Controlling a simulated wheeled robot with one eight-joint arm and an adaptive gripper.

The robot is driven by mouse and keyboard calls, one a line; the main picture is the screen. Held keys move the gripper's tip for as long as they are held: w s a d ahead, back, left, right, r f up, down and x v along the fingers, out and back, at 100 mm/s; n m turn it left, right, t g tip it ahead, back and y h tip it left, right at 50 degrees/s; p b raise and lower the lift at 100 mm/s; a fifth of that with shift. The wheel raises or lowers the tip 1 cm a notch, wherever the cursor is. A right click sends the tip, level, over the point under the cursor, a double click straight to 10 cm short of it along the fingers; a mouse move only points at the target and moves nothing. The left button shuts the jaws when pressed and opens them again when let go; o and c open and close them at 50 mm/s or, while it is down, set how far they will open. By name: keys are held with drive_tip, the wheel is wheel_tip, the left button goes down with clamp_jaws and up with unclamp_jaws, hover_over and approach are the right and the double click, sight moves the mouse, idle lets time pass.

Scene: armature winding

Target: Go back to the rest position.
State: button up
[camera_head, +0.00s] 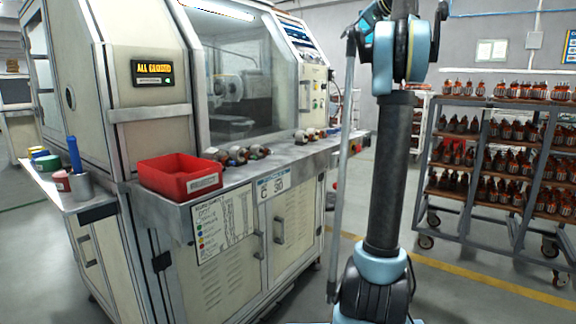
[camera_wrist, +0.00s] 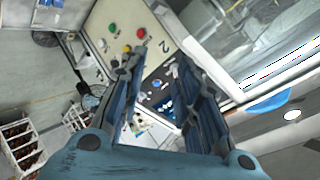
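My gripper (camera_wrist: 163,65) shows in the wrist view with its two blue-grey fingers spread apart and nothing held between them. Behind the fingers lies a cream control panel (camera_wrist: 118,20) with red and green buttons, seen at a tilt. In the head view my arm stands upright right of centre and runs out of the top of the picture. My gripper is outside the head view, so its distance from the panel cannot be told there.
The winding machine (camera_head: 150,130) fills the left and middle. A red bin (camera_head: 180,182) and several armatures (camera_head: 237,155) rest on its front ledge. Blue, red and grey cylinders stand on a side shelf (camera_head: 90,200). A wheeled rack (camera_head: 485,104) of wound parts stands right. Floor between is clear.

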drive_tip(key=s+a+f+n+g+h, duration=0.1)
drive_tip(key=s+a+f, duration=0.2)
drive_tip(key=s+f, duration=0.55)
drive_tip(key=s+a+f+g+h, duration=0.1)
drive_tip(key=s+a+f+g, duration=0.15)
drive_tip(key=s+f, duration=0.6)
drive_tip(key=s+a+f+n+g+h, duration=0.1)
drive_tip(key=s+a+f, duration=0.3)
drive_tip(key=f, duration=0.8)
drive_tip(key=s+d+f+h, duration=0.1)
drive_tip(key=s+f, duration=0.8)
drive_tip(key=f, duration=0.3)
drive_tip(key=s+d+f+g+h, duration=0.1)
drive_tip(key=s+f+h, duration=0.1)
drive_tip(key=s+f, duration=0.7)
drive_tip(key=s+d+f+g+h, duration=0.1)
drive_tip(key=s+f, duration=0.8)
drive_tip(key=f, duration=0.8)
drive_tip(key=shift+d+n+h, duration=0.3)
drive_tip(key=shift+h, duration=0.1)
drive_tip(key=shift+f, duration=0.1)
drive_tip(key=shift+w+f, duration=0.2)
drive_tip(key=shift+w, duration=0.3)
